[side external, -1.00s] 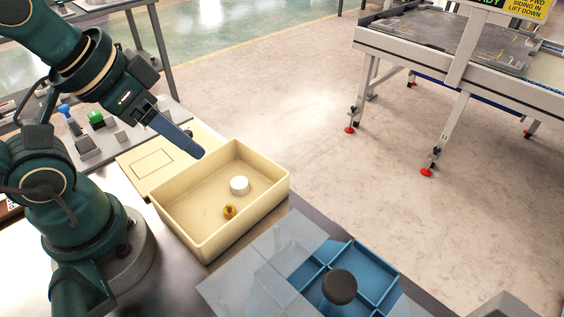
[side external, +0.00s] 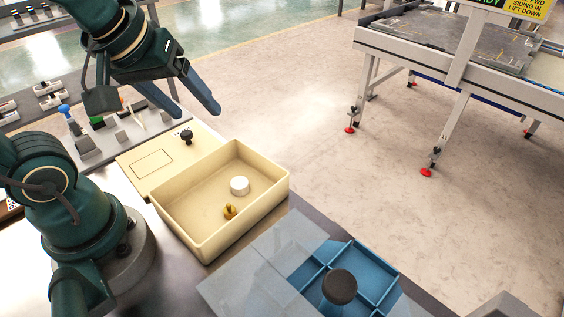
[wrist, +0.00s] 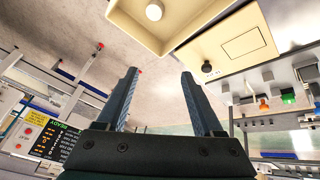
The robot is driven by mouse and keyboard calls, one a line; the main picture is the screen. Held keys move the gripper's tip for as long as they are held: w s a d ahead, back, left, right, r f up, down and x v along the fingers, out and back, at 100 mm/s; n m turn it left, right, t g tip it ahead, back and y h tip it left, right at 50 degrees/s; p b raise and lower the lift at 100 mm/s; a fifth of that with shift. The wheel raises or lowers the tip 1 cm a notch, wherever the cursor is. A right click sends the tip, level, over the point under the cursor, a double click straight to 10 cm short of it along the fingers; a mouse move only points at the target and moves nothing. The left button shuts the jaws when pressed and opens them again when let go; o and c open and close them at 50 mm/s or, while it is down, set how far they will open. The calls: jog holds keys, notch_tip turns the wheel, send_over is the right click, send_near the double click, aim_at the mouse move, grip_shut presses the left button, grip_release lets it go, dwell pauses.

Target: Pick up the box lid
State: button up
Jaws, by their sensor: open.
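The box lid (side external: 158,162) is a flat cream panel with a thin rectangular outline and a small dark knob (side external: 187,137). It lies on the table against the far left side of the cream box (side external: 262,204). In the wrist view the lid (wrist: 226,48) and its knob (wrist: 207,68) show at upper right. My gripper (side external: 197,114) is open and empty, above and beyond the lid's far edge in the side view. In the wrist view my gripper's fingers (wrist: 159,72) stand apart with nothing between them.
The open box holds a white cylinder (side external: 239,185) and a small brass piece (side external: 230,211). A blue divided tray (side external: 372,262) with a dark round knob (side external: 340,287) and a clear sheet (side external: 262,262) stand at front right. A panel with coloured buttons (side external: 97,122) lies behind the lid.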

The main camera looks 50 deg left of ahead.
jog(key=w+a+f+n+g+y, duration=0.25)
jog(key=w+a+f+n, duration=0.2)
jog(key=a+n, duration=0.35)
jog(key=n+g, duration=0.2)
jog(key=g, duration=0.1)
send_over(186, 133)
jog(key=d, duration=0.2)
jog(key=shift+h, duration=0.35)
jog(key=x, duration=0.2)
jog(key=d+x, duration=0.1)
jog(key=x, duration=0.2)
jog(key=shift+f, duration=0.25)
jog(key=shift+x, duration=2.5)
grip_shut()
